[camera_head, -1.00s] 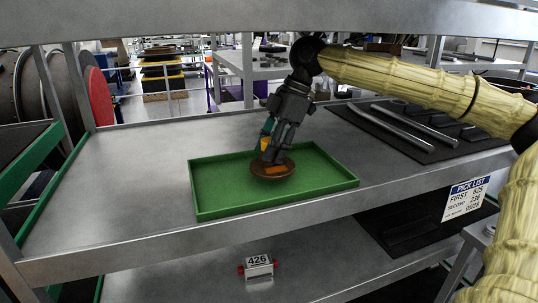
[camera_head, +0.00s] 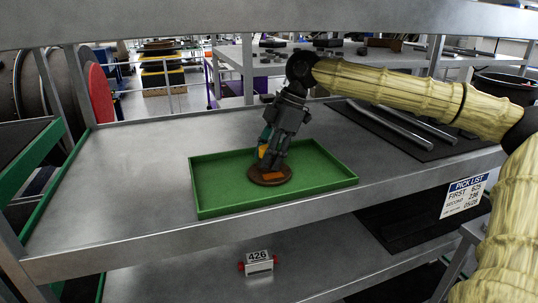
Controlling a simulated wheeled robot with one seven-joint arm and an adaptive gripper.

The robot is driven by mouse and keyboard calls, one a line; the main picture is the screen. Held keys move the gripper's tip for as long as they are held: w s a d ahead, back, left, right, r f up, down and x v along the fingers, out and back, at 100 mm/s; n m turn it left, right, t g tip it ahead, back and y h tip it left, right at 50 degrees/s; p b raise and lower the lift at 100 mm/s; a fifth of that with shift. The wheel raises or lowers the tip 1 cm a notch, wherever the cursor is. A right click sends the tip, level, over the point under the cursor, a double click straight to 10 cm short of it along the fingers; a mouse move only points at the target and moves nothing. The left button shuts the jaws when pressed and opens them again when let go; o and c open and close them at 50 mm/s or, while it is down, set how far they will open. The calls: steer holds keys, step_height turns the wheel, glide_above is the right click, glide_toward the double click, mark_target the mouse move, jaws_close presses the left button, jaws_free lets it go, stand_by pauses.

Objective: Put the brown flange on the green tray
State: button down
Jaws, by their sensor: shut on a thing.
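The brown flange (camera_head: 283,178) is a round disc low over the green tray (camera_head: 222,198), near the tray's middle. My gripper (camera_head: 270,160) points down at it from above and is shut on it. The flange looks about level and at or very near the tray floor; I cannot tell whether it touches. The fingers hide the upper middle of the flange. An orange patch shows on its near side.
The tray lies on a grey metal shelf (camera_head: 110,190) with bare room to its left. A dark mat (camera_head: 410,140) with metal bars is at the right. An upper shelf beam (camera_head: 200,22) crosses above. A pick list sign (camera_head: 465,197) hangs at the front right.

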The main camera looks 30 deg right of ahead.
steer(key=shift+f, duration=0.1)
steer(key=c, duration=1)
jaws_free()
steer(key=shift+o, duration=0.2)
steer(key=shift+d+r, duration=0.1)
steer(key=shift+r, duration=0.3)
steer(key=shift+v, duration=1.05)
steer(key=d, duration=0.3)
steer(key=s+d+b, duration=0.1)
steer(key=d, duration=0.2)
steer(key=s+d+b, duration=0.1)
steer(key=d, duration=0.3)
steer(key=shift+s+r, duration=0.15)
steer(key=shift+s, duration=0.05)
steer(key=shift+s+d, duration=0.25)
steer(key=shift+d, duration=0.65)
steer(key=shift+d, duration=0.1)
